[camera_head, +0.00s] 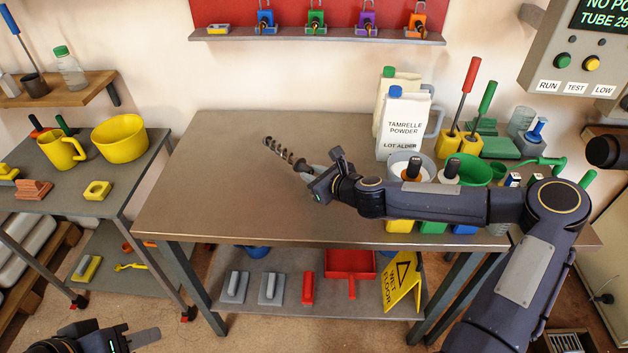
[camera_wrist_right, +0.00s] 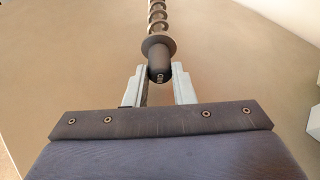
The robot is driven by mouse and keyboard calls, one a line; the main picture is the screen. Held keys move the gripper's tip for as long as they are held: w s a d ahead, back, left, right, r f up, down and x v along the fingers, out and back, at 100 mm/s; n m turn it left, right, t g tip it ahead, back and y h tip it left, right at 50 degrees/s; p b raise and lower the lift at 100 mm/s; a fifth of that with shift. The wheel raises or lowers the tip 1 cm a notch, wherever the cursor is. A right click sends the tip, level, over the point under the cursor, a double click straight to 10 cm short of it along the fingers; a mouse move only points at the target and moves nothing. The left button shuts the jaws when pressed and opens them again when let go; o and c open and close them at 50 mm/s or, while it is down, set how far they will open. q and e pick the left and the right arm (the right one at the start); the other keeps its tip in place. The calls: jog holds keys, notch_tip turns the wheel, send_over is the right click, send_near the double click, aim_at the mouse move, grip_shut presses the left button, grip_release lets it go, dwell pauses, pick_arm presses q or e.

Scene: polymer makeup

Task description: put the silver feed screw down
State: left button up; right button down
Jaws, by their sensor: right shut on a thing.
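The silver feed screw (camera_head: 281,150) is a grey metal spiral over the left-middle part of the brown table (camera_head: 220,205). It points away from my right gripper (camera_head: 312,176), up and to the left. In the right wrist view the spiral (camera_wrist_right: 157,18) runs up from a dark collar and dark handle end (camera_wrist_right: 160,62). My right gripper's fingers (camera_wrist_right: 159,88) stand on either side of that handle and hold it. I cannot tell whether the screw touches the table. My left gripper (camera_head: 142,338) is low at the bottom left, away from the table; its finger gap is unclear.
The table's left half is clear. White powder jugs (camera_head: 404,125), red and green handled tools (camera_head: 470,85) and several containers crowd its right side. A side table (camera_head: 125,190) with a yellow bowl (camera_head: 120,139) and yellow mug (camera_head: 62,151) stands at left.

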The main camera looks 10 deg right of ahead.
notch_tip(320, 180, down, 3)
jog(key=shift+r, duration=0.2)
